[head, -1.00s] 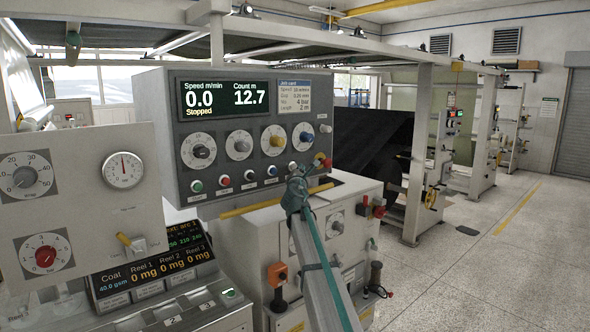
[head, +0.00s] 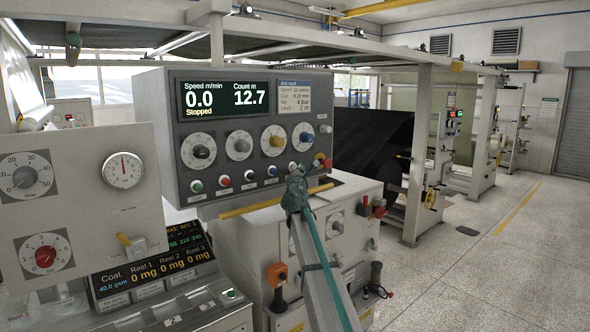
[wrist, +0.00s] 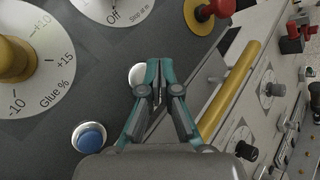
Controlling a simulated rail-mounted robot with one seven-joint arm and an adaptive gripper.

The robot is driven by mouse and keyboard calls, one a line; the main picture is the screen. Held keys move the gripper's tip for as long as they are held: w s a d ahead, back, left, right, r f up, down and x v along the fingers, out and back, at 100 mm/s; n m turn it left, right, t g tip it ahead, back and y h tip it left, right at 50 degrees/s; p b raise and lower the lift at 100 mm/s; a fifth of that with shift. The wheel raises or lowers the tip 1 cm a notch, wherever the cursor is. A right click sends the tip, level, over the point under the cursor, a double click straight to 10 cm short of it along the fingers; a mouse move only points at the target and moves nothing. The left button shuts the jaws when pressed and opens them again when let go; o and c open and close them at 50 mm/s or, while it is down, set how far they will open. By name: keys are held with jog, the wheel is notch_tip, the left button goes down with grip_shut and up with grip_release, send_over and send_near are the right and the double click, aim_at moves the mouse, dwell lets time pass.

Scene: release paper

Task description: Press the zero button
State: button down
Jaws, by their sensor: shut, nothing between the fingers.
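The control panel (head: 258,140) carries a row of buttons along its lower edge; their labels are too small to read, so I cannot tell which is marked zero. My gripper (head: 298,168) is shut and empty at the right end of this row. In the wrist view, my closed fingertips (wrist: 158,66) are at the right edge of a white button (wrist: 137,75), partly covering it in the picture; I cannot tell whether they touch. A blue button (wrist: 90,138) is to the lower left.
A red mushroom knob (wrist: 213,8) on a yellow base is close above my fingers. A yellow bar (wrist: 230,90) runs to their right. A yellow-capped dial (wrist: 12,60) is at the left. A grey panel with a gauge (head: 123,170) stands at the left of the head view.

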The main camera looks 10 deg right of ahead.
jog(key=shift+w+a, duration=0.1)
jog(key=shift+w, duration=0.05)
jog(key=shift+w+a, duration=0.15)
jog(key=shift+w, duration=0.1)
jog(key=shift+w+a+b, duration=0.25)
jog(key=shift+w+b, duration=0.05)
jog(key=shift+w, duration=0.05)
dwell(0.9)
jog(key=shift+s, duration=0.1)
jog(key=shift+s+d+p, duration=0.35)
jog(key=shift+s+d, duration=0.1)
jog(key=shift+s, duration=0.2)
dwell(0.3)
jog(key=s+d, duration=0.1)
jog(key=s+d+p, duration=0.1)
jog(key=s+p, duration=0.1)
jog(key=s, duration=0.1)
jog(key=shift+s+d, duration=0.1)
jog(key=shift+d, duration=0.3)
dwell(0.6)
